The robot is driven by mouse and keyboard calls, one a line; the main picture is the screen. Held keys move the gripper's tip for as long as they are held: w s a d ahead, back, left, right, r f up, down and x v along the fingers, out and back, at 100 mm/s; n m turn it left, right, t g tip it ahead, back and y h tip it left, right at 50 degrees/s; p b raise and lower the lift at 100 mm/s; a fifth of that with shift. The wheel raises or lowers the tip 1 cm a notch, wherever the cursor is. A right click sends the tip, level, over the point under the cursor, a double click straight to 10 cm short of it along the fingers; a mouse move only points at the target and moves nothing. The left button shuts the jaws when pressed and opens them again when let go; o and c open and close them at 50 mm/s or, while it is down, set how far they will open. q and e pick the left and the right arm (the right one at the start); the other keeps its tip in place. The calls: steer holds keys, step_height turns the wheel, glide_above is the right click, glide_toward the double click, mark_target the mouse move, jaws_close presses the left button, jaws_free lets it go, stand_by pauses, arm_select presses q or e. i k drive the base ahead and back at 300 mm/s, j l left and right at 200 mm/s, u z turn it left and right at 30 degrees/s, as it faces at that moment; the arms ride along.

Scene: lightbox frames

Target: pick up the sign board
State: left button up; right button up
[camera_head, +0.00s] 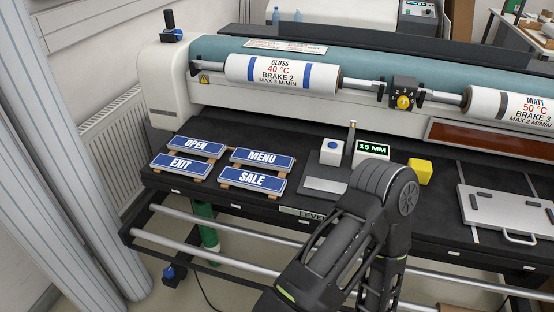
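Blue sign boards with white lettering lie on wooden strips on the black bench at the left. The OPEN board (196,146) is behind the EXIT board (180,166). To their right, the MENU board (262,159) is behind the SALE board (252,179). Which one the task means cannot be told. One of my black arms rises from the bottom, right of the boards, and bends at a joint over the bench's front edge. I see no fingertips of either gripper, and nothing of mine touches the boards.
A white button box (331,152), a display reading 15 MM (373,148) and a yellow block (420,171) stand right of the boards. A grey plate with a handle (507,212) lies farther right. The laminator rollers (283,74) run behind. A metal rail (205,250) runs below the front edge.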

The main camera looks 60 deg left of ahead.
mark_target(251, 157)
steer(key=u, duration=2.2)
steer(key=j+z, duration=0.55)
steer(key=z, duration=0.15)
steer(key=i, duration=0.05)
